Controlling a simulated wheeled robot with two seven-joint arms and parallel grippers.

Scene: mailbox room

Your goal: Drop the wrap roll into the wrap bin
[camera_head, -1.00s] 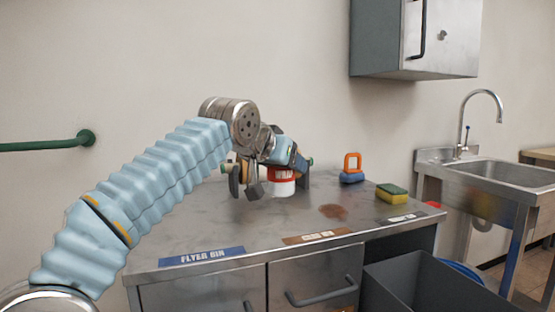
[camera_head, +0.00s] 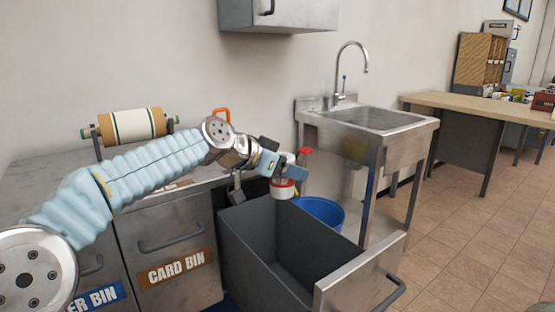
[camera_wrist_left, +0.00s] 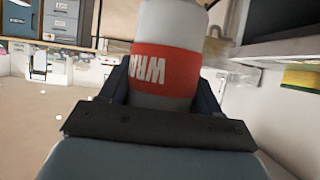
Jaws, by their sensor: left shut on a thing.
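My left gripper (camera_head: 284,172) is shut on the wrap roll (camera_head: 283,189), a white cylinder with a red band. In the left wrist view the roll (camera_wrist_left: 166,62) stands between the fingers, with "WRA" readable on its band. The gripper hides part of the roll in the head view. Gripper and roll are over the back part of an open dark grey pull-out bin (camera_head: 258,262), above its rim. The bin's inside looks empty where I can see it. No label shows on it from here, so I cannot read that it is the wrap bin. My right gripper is not in view.
A closed drawer labelled "CARD BIN" (camera_head: 176,267) is left of the open bin. A striped brown roll (camera_head: 131,125) sits on a holder on the counter. The floor to the right is clear.

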